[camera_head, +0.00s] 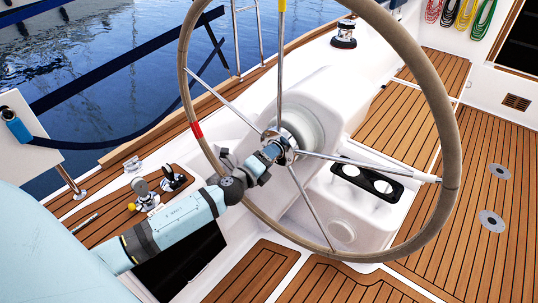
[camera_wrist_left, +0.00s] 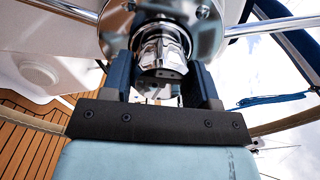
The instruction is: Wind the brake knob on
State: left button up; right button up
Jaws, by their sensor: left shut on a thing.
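The brake knob (camera_wrist_left: 162,48) is a shiny metal piece with flat faces at the wheel's hub, seen in the left wrist view. My left gripper (camera_wrist_left: 162,75) is at the hub with one dark blue finger on each side of the knob, shut on it. In the head view my left gripper (camera_head: 273,151) reaches in from the left to the front of the hub and hides the knob there. The large steering wheel (camera_head: 452,140) has a tan rim, metal spokes and a red mark at its left. My right gripper is in neither view.
A white pedestal (camera_head: 322,95) stands behind the wheel. A black two-hole holder (camera_head: 367,183) sits at its lower right. Metal spokes surround my left gripper. A winch (camera_head: 344,35) and coiled ropes (camera_head: 465,14) are farther back. Teak deck lies open at right.

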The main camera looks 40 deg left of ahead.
pick_arm(q)
jog(key=m, duration=0.4)
jog(key=shift+m+p, duration=0.3)
jog(key=shift+p, duration=0.1)
jog(key=m, duration=0.3)
jog(key=shift+a+f+p, duration=0.1)
jog(key=shift+p, duration=0.25)
jog(key=shift+m, duration=0.4)
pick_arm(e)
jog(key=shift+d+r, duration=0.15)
pick_arm(q)
jog(key=o, duration=0.9)
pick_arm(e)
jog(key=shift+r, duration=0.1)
pick_arm(q)
jog(key=shift+s, duration=0.15)
